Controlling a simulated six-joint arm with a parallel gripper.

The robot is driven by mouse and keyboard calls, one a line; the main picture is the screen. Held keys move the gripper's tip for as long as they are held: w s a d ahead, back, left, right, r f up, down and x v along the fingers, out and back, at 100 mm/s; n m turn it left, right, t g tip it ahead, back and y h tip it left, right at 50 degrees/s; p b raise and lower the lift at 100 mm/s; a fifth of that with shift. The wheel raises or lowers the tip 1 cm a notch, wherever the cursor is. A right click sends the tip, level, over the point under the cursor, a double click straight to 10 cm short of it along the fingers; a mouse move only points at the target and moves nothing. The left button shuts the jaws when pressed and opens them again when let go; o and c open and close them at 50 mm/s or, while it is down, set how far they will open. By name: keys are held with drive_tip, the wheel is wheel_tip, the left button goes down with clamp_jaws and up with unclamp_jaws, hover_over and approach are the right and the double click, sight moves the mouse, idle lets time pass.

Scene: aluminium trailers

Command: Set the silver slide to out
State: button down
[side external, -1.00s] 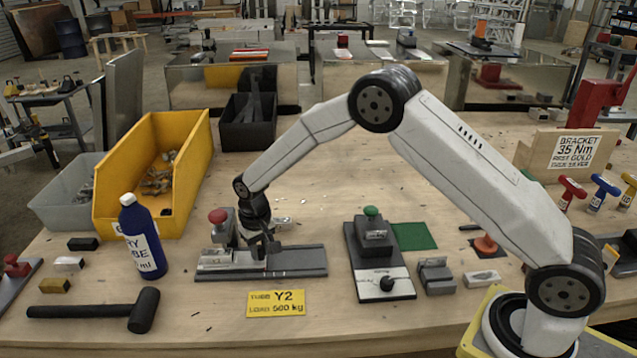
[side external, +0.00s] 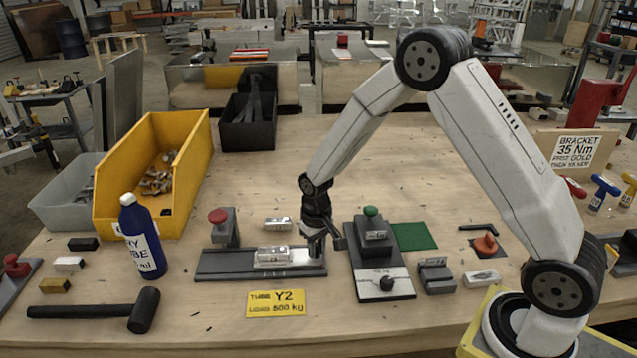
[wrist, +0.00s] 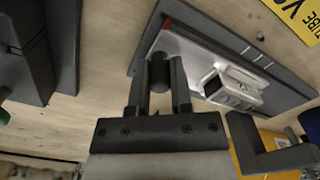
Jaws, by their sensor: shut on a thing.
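The silver slide (side external: 290,258) lies on a dark rail base (side external: 215,276), towards the rail's right end. It carries a shiny silver block (side external: 272,256), which stands clear of the red-knobbed post (side external: 222,228) at the rail's left. My gripper (side external: 316,254) is at the slide's right end. In the wrist view my gripper (wrist: 160,98) is shut on the slide's dark knob (wrist: 160,73). The silver slide (wrist: 185,48) and its block (wrist: 232,88) show to the right of the fingers there. The fingers partly hide the knob.
A second station with a green knob (side external: 371,211) stands just right of my gripper. A blue bottle (side external: 142,240) and yellow bin (side external: 120,205) stand left.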

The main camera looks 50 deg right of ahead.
drive_tip(key=shift+s+d, duration=0.4)
drive_tip(key=shift+d, duration=0.05)
drive_tip(key=c, duration=0.5)
unclamp_jaws()
drive_tip(key=shift+c, duration=0.2)
drive_tip(key=shift+r, duration=0.4)
wheel_tip(320, 180, up, 7)
drive_tip(key=shift+s, duration=0.1)
